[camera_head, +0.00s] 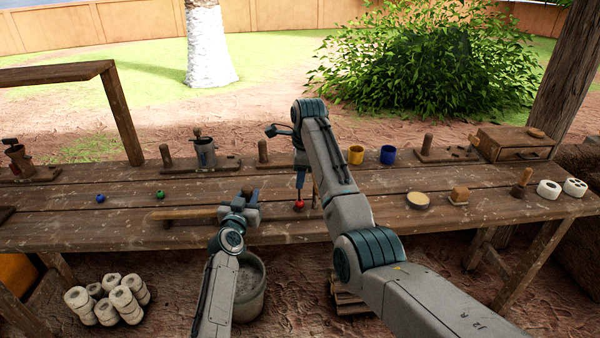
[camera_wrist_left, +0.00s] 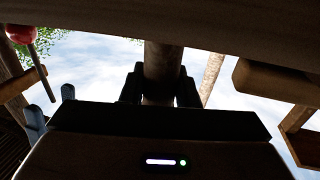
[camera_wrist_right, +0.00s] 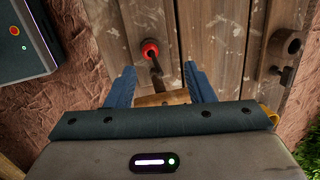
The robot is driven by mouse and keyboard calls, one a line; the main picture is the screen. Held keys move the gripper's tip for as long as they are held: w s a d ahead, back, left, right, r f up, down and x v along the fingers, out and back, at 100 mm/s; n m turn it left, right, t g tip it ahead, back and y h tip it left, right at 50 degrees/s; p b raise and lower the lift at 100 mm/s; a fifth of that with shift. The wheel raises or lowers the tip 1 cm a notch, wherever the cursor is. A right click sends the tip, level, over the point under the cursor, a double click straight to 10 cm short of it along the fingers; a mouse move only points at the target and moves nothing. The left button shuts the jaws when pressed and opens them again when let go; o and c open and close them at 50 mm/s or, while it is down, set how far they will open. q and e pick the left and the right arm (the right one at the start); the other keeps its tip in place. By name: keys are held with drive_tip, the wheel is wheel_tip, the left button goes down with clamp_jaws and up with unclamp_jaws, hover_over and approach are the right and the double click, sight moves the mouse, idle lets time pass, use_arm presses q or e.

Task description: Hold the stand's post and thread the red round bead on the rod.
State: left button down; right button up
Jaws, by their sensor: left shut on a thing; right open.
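The red round bead (camera_head: 299,204) sits low under my right gripper (camera_head: 299,184) in the head view. In the right wrist view the bead (camera_wrist_right: 150,50) shows a dark centre, and the thin rod (camera_wrist_right: 156,70) runs from it toward my jaws; it appears to be around the rod. My right gripper (camera_wrist_right: 160,85) is open, with its blue fingers apart on either side of the rod. My left gripper (camera_head: 246,205) is shut on the stand's post (camera_wrist_left: 163,62). The bead (camera_wrist_left: 20,34) and rod (camera_wrist_left: 41,72) also show in the left wrist view. My arm partly hides the stand.
A blue bead (camera_head: 100,198) and a green bead (camera_head: 160,195) lie on the left of the table (camera_head: 110,225). A yellow cup (camera_head: 356,155) and a blue cup (camera_head: 388,155) stand behind my right arm.

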drive_tip(key=shift+r, duration=0.15)
use_arm(q)
drive_tip(key=c, duration=1)
unclamp_jaws()
drive_tip(key=shift+c, duration=0.2)
use_arm(e)
wheel_tip(320, 180, up, 6)
drive_tip(key=shift+f, duration=0.15)
